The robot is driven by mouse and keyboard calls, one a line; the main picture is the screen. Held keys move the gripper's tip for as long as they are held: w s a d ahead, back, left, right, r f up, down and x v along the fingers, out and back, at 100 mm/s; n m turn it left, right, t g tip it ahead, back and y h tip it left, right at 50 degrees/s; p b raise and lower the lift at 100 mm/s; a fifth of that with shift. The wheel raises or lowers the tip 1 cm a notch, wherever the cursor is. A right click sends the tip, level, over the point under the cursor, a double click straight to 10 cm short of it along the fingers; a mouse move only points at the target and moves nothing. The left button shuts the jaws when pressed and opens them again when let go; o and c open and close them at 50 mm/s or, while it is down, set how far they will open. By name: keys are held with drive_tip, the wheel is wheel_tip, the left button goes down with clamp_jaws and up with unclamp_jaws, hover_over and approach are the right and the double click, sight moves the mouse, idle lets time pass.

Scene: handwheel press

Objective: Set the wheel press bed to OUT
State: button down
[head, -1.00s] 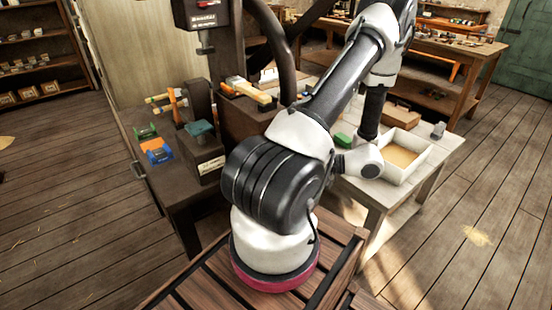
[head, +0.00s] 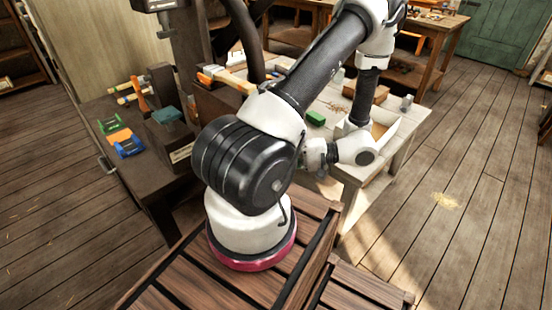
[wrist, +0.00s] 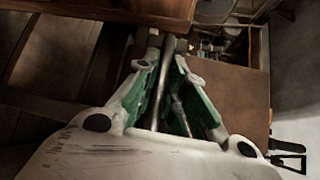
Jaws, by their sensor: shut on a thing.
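The dark wheel press (head: 186,45) stands at the upper left of the head view, its top cut off by the frame edge. Part of its dark curved handwheel (head: 252,55) shows behind my arm. In the wrist view my gripper (wrist: 168,62), with green-lined fingers, is shut on a grey metal rod (wrist: 167,70) that runs between them. I cannot tell which part of the press the rod belongs to. In the head view my gripper is hidden behind my arm. The bed and any OUT mark cannot be made out.
Green, orange and blue pieces (head: 120,135) lie on the dark bench at left. A dark block with a green top (head: 167,116) stands beside them. A pale open box (head: 385,140) and a green block (head: 316,118) are on the pale table. Open floor lies at right.

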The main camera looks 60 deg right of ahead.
drive_tip(key=shift+s+f, duration=0.1)
drive_tip(key=shift+s, duration=0.05)
drive_tip(key=c, duration=1.5)
unclamp_jaws()
drive_tip(key=v, duration=1.2)
